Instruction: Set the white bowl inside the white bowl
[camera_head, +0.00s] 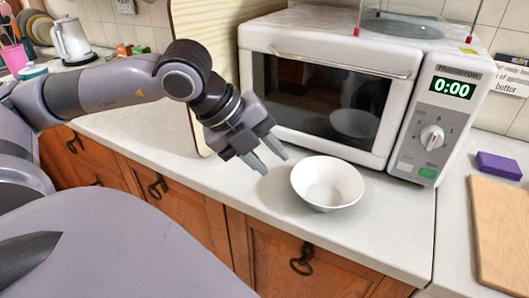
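One white bowl (327,184) stands upright on the pale counter in front of the microwave. It looks empty. Only its reflection shows in the microwave door, and I see no second white bowl. My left gripper (268,165) hangs just to the left of the bowl, pointing down and to the right. Its two fingers are apart with nothing between them, and they do not appear to touch the bowl. My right gripper is out of view.
A white microwave (340,90) stands behind the bowl. A wooden board (500,232) and a purple box (499,165) lie at the right. A white kettle (72,40) is at the back left. The counter (385,225) is clear right of the bowl.

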